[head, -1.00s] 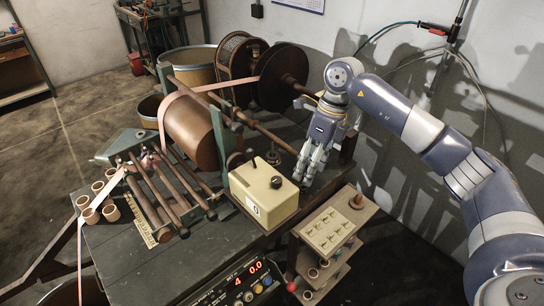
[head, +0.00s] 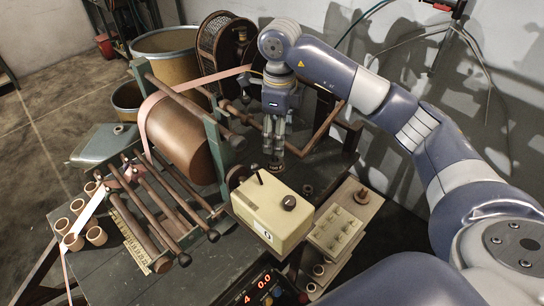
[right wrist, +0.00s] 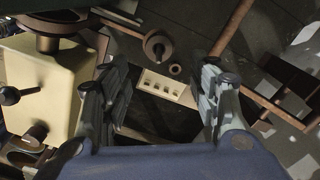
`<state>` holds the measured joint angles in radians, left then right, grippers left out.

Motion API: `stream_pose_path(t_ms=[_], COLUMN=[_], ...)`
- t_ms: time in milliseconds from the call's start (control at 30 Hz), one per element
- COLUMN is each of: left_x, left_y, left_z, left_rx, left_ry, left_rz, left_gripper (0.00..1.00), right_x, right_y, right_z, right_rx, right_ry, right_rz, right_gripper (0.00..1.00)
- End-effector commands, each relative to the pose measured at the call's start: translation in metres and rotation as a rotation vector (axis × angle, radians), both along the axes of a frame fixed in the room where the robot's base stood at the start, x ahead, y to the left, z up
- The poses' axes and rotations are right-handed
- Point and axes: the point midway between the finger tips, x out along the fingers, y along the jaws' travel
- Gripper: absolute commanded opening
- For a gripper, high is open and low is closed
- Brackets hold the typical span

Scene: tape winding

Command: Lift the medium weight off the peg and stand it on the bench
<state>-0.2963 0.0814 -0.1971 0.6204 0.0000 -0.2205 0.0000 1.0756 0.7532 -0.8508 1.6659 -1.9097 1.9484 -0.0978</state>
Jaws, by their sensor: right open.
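A dark round weight (head: 275,166) shows just below my right gripper (head: 274,150) in the head view, on the bench (head: 115,277) behind the cream box. In the right wrist view a dark disc around a grey peg (right wrist: 158,46) lies ahead of the gap between the fingers; this appears to be the same weight. My right gripper (right wrist: 165,75) is open and empty, its fingers pointing down. Fingertip contact with the weight cannot be told. How many weights are stacked there, and their sizes, is unclear. My left gripper is out of view.
The cream box (head: 262,212) with a lever and knob stands close in front of the right gripper. A copper-coloured drum (head: 185,138) and wooden bars are to the left. A small ring (head: 307,190) sits near the weight. A shelf with a panel (head: 335,232) is at right.

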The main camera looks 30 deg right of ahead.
Motion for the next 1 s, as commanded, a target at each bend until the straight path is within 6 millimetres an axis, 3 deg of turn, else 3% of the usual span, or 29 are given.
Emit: stream_pose_path(t_ms=[100,233,367,633,933,1000], left_x=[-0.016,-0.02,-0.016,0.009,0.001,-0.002], left_y=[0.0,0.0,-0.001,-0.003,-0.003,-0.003], left_z=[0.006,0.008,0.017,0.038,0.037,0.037], left_rx=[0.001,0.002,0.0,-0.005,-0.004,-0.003], left_ry=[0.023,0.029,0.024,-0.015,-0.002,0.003], left_rz=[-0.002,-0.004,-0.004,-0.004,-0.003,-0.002], left_gripper=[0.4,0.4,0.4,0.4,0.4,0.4], right_x=[0.0,0.0,0.0,0.002,0.003,0.003], right_y=[0.0,0.0,0.001,0.004,0.004,0.004], right_z=[-0.017,-0.028,-0.037,-0.075,-0.083,-0.082], right_rx=[0.001,0.001,0.0,0.001,0.001,0.001], right_ry=[0.002,0.0,0.003,0.001,-0.002,-0.002], right_rz=[-0.001,-0.001,0.0,-0.001,-0.001,-0.001], right_gripper=[0.56,0.56,0.56,0.56,0.56,0.42])
